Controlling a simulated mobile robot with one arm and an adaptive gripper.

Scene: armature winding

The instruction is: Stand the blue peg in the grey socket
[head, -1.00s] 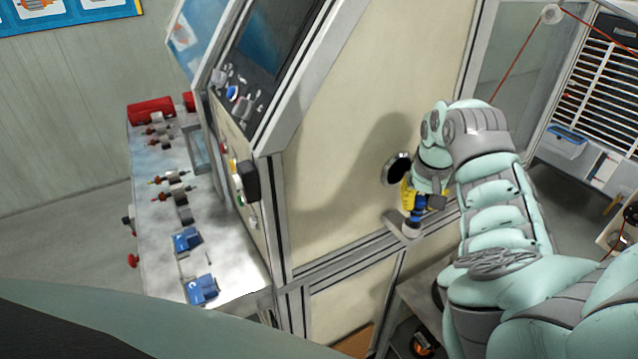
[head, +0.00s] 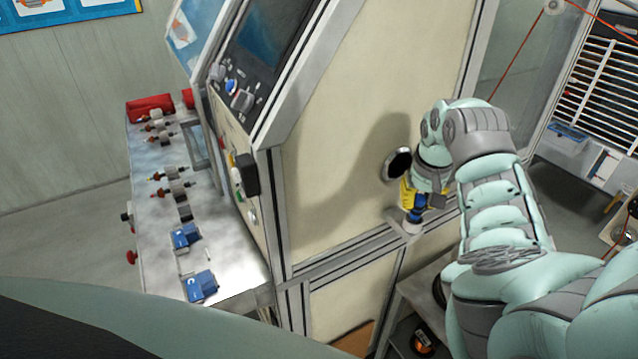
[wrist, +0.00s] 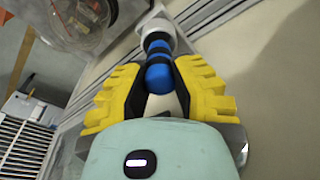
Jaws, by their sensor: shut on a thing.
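The blue peg (wrist: 158,76) is held between the yellow-backed fingers of my gripper (wrist: 157,88) in the wrist view. A dark band crosses the peg near its far end. The pale grey socket (wrist: 157,28) is right at that end, in line with the peg. In the head view my gripper (head: 416,195) points down, with the blue peg (head: 414,215) just below its fingers. The grey socket (head: 404,222) is directly under the peg, on a small ledge on the machine's side. The peg's lower end meets the socket; how deep it sits cannot be told.
A metal bench (head: 225,262) with blue blocks and several small parts is at the left. A grey rail runs below the socket.

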